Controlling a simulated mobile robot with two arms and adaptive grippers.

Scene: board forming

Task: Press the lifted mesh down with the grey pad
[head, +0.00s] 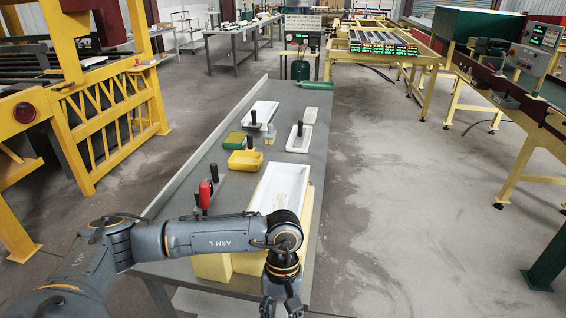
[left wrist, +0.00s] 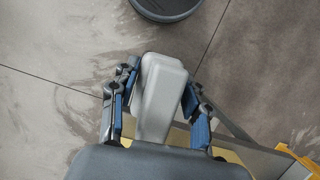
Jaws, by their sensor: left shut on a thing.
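My left gripper (head: 281,303) is at the bottom of the head view, low beside the near end of the table. In the left wrist view the left gripper (left wrist: 158,105) has its blue-lined fingers on either side of a light grey block, the grey pad (left wrist: 161,90), with bare floor beyond it. A long white tray (head: 283,188) lies on yellow blocks (head: 308,228) at the table's near end, just past the left forearm. I cannot make out the mesh in either view. My right gripper is not in view.
The grey table (head: 226,170) runs away from me.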

